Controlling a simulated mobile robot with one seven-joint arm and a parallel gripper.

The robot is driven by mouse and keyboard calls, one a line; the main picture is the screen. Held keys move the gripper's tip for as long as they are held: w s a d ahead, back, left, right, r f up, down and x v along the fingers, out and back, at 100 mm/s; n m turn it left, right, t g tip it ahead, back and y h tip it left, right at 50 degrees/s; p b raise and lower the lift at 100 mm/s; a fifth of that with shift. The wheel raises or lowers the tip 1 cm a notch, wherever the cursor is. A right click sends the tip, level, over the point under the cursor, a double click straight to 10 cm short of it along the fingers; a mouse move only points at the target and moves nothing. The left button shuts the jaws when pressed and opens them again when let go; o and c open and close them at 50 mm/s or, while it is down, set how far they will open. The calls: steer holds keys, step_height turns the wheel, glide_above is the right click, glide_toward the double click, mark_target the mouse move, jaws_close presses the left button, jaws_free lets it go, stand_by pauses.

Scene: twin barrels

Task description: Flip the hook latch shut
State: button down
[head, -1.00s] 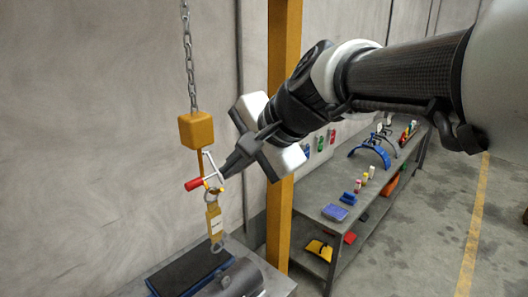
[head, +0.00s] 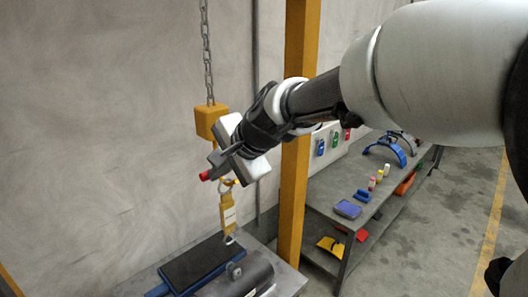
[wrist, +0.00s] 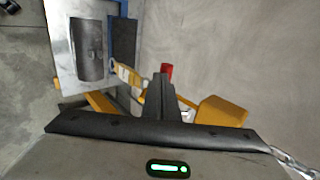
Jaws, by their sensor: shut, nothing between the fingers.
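The yellow hook block (head: 210,121) hangs on a chain, with the hook below it mostly hidden by my gripper. The latch's red end (head: 204,176) shows just beyond my fingertips; its pale bar is hidden behind them. My gripper (head: 217,166) is shut and empty, beside the hook and over the latch. In the wrist view, the shut fingers (wrist: 161,92) point at the red end (wrist: 166,69), seemingly at or very near it; contact cannot be told. The block (wrist: 220,112) is right of them. A yellow sling (head: 228,208) hangs by a ring below the hook.
A dark barrel (head: 247,275) with a lug lies on the bench below, beside a black pad (head: 196,262). A yellow post (head: 299,150) stands close behind my arm. A grey shelf table (head: 335,185) with small items is at right. The wall side at left is clear.

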steer(key=shift+w+a+f, duration=0.2)
steer(key=shift+a+f, duration=0.1)
steer(key=shift+f, duration=0.05)
steer(key=shift+r, duration=0.1)
steer(key=shift+w+a+r+p, duration=0.15)
steer(key=shift+r+p, duration=0.5)
